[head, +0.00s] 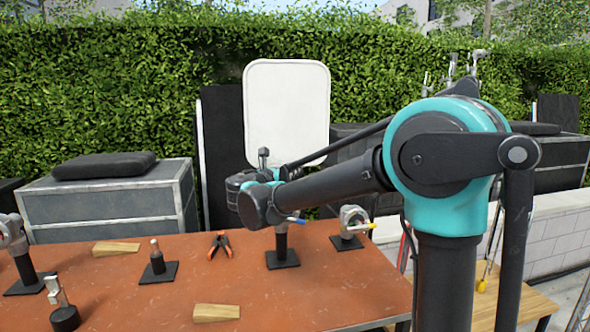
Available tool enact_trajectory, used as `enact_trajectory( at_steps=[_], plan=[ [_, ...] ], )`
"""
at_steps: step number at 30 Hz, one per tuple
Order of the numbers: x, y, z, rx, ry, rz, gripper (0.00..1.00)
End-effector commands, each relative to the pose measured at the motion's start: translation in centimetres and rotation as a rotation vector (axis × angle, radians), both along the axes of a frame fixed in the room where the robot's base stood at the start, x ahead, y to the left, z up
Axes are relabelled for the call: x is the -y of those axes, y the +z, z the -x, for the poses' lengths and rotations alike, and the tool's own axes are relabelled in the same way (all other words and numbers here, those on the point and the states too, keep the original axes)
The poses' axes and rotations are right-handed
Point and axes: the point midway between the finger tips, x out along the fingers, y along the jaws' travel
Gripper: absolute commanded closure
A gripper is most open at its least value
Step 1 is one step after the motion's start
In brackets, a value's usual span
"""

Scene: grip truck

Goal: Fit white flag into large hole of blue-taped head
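The white flag (287,108) is a large upright white panel with rounded corners, in the upper middle of the head view. My gripper (264,172) is just below the flag's lower left edge, mostly hidden behind my own wrist. I cannot tell whether its fingers hold the flag's pin. A stand with a blue-marked handle, apparently the blue-taped head (297,221), is below my wrist on the table, on a black square base. My arm covers most of this head, so its large hole is hidden.
The orange-brown table (200,270) also carries a head with a yellow handle (352,220), orange-black clamps (219,244), wooden wedges (216,312), a pin on a black plate (157,262) and more heads at left. Grey cases (110,200) and a hedge stand behind.

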Motion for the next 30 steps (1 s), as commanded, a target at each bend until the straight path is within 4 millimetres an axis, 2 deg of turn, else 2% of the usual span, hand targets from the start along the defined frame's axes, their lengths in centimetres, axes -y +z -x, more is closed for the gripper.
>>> enact_trajectory(
  at_steps=[3,4,10,18,22,30],
  plan=[
    [0.0,-0.2,0.0,0.000,0.000,0.000,1.00],
    [0.0,-0.2,0.0,0.000,0.000,0.000,0.89],
    [0.0,-0.1,0.0,0.000,0.000,0.000,0.65],
    [0.0,-0.2,0.0,0.000,0.000,0.000,0.65],
    [-0.4,-0.2,0.7,0.000,0.001,0.000,0.65],
    [-2.9,-0.2,5.0,0.000,0.005,0.000,0.65]
  ],
)
